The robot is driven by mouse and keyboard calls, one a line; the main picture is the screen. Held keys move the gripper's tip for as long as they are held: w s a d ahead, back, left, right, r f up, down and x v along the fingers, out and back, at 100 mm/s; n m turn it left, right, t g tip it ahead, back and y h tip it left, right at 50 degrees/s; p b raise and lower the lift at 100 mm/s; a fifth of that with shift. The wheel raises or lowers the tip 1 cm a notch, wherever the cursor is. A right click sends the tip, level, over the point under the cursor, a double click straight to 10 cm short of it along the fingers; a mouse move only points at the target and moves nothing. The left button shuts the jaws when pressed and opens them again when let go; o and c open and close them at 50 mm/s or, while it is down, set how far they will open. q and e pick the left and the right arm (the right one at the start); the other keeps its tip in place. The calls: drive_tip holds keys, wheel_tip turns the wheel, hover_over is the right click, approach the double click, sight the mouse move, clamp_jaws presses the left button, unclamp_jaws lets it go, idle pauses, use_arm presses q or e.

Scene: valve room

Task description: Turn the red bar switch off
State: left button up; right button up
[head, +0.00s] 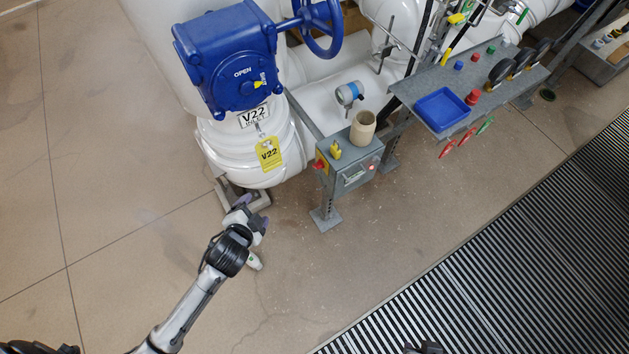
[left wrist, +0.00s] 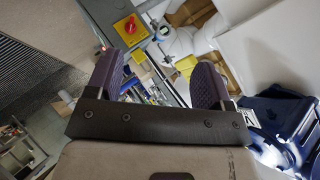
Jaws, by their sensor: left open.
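The red bar switch (head: 320,163) sits on a yellow plate on the left end of a grey box. In the left wrist view the red bar switch (left wrist: 130,27) shows at the upper left, beyond the fingers; I cannot tell its setting. My left gripper (head: 252,209) is in front of the box, lower and to the left of the switch in the head view, and apart from it. Its purple fingers (left wrist: 157,72) are spread wide with nothing between them. My right gripper is not recognisable in either view.
The grey box (head: 355,172) on a post carries a beige cup (head: 362,128) and a yellow item (head: 335,151). A panel with a blue tray (head: 441,109) is at right. Floor in front is clear.

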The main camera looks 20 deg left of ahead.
use_arm(q)
drive_tip(key=w+a+f+m+t+h+b, duration=0.1)
drive_tip(key=w+f+m+t+b, duration=0.2)
drive_tip(key=w+f+m+b, duration=0.3)
drive_tip(key=m+h+b, duration=0.7)
drive_tip(key=m+h, duration=0.5)
drive_tip(key=m, duration=0.7)
approach(314, 167)
drive_tip(key=shift+m, duration=0.3)
drive_tip(key=shift+b+x, duration=2.25)
drive_tip(key=shift+x, duration=2.7)
use_arm(e)
wheel_tip(314, 167, down, 20)
drive_tip(key=shift+w+a, duration=0.2)
drive_tip(key=shift+a, duration=0.1)
use_arm(q)
drive_tip(key=shift+s+d+r, duration=0.1)
drive_tip(key=shift+d+r, duration=0.05)
use_arm(e)
drive_tip(key=shift+f, duration=0.1)
use_arm(q)
drive_tip(key=c, duration=0.9)
use_arm(e)
drive_tip(key=shift+d, duration=0.15)
